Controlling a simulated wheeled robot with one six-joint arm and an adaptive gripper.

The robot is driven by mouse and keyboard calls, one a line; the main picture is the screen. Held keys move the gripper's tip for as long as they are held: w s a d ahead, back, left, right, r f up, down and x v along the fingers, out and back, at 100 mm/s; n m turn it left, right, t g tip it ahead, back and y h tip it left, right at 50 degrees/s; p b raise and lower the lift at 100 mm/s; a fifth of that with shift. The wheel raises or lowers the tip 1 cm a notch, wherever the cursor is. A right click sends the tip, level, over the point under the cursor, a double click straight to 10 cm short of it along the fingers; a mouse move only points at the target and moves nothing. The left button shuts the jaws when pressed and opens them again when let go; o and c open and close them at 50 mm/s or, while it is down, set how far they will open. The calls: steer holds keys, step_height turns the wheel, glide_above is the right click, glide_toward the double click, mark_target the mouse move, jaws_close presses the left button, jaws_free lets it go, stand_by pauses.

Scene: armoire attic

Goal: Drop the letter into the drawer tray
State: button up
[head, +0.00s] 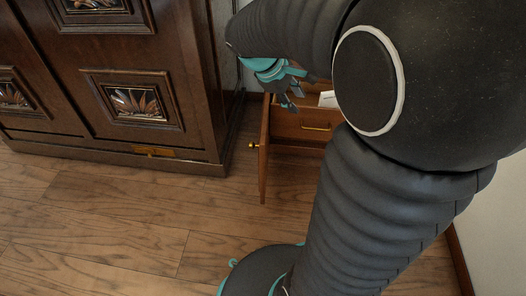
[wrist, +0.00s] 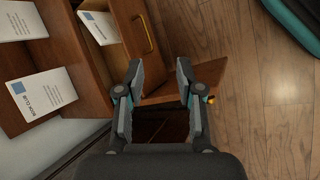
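Several white cards or booklets show in the wrist view. One lies at the lower left (wrist: 40,98) with "BOOK CLUB" print and a blue mark, one at the top left (wrist: 22,20), and one inside the drawer tray (wrist: 100,27). I cannot tell which is the letter. The drawer tray (wrist: 130,22) is wooden, pulled out, with a brass handle; its front also shows in the head view (head: 300,128), with a bit of white above it. My gripper (wrist: 159,72) is open, with no letter between its fingers, beside the drawer front. In the head view my gripper (head: 290,98) is partly hidden.
An open wooden door (head: 264,150) with a brass knob (head: 253,145) stands beside the drawer; in the wrist view it lies below and behind my fingers. A large dark carved armoire (head: 125,90) stands at left. The wooden floor (head: 130,220) in front is clear.

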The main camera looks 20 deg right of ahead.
steer(key=s+a+r+m+t+y, duration=0.2)
steer(key=s+a+m+t+y, duration=0.3)
steer(key=s+a, duration=0.9)
steer(key=shift+s+a+m+y, duration=0.45)
steer(key=shift+m+y, duration=0.25)
steer(key=shift+m, duration=0.4)
step_height(320, 180, up, 7)
steer(key=p, duration=0.7)
steer(key=shift+r, duration=0.2)
steer(key=shift+d, duration=0.15)
